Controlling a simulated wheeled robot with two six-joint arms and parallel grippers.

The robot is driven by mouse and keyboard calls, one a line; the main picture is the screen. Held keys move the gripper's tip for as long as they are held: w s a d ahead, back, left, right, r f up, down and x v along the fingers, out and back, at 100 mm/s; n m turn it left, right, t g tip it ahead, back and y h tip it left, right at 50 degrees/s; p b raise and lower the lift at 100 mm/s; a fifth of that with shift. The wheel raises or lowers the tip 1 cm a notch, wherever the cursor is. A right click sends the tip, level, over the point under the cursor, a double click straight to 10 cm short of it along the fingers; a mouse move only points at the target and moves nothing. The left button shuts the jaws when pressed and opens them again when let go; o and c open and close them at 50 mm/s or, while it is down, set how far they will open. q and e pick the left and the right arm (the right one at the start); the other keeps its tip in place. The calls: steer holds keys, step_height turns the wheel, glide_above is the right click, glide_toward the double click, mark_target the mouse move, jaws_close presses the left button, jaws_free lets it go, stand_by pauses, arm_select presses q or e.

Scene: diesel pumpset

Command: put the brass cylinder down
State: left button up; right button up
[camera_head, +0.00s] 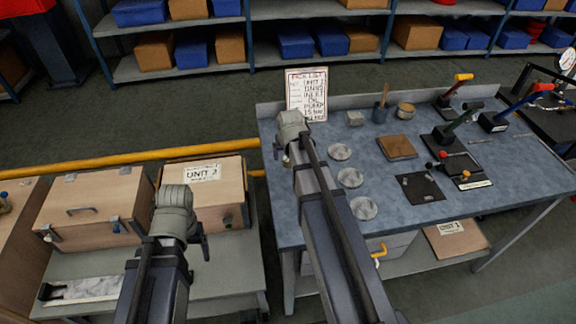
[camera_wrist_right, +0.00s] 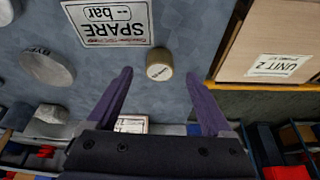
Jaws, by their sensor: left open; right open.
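The brass cylinder (camera_wrist_right: 159,64) stands on the blue-grey bench top (camera_wrist_right: 195,25), its round marked top facing the right wrist camera. It is beside the "SPARE -- bar" card (camera_wrist_right: 110,22) and close to the bench edge. My right gripper (camera_wrist_right: 154,78) is open, with its fingers apart on either side of the cylinder's line and nothing between the tips. In the head view my right gripper (camera_head: 291,148) is over the bench's left end and largely hides this spot. My left gripper (camera_head: 192,236) is open and empty over the low table (camera_head: 235,262).
Steel discs (camera_head: 350,178) lie on the bench right of my right arm. A "PICK LIST" board (camera_head: 307,93) stands behind. The "UNIT 2" wooden box (camera_head: 225,172) is on the low table, past a gap. Levers (camera_head: 455,132) stand farther right.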

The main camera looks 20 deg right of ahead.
mark_target(288, 161)
steer(key=b+x, duration=0.1)
steer(key=x, duration=0.1)
steer(key=shift+w+d+f+b, duration=0.1)
steer(key=shift+w+f+b, duration=0.05)
steer(key=shift+f+b, duration=0.2)
arm_select(q)
step_height(288, 161, down, 2)
steer(key=shift+f, duration=0.2)
arm_select(e)
steer(key=shift+r, duration=0.1)
jaws_close()
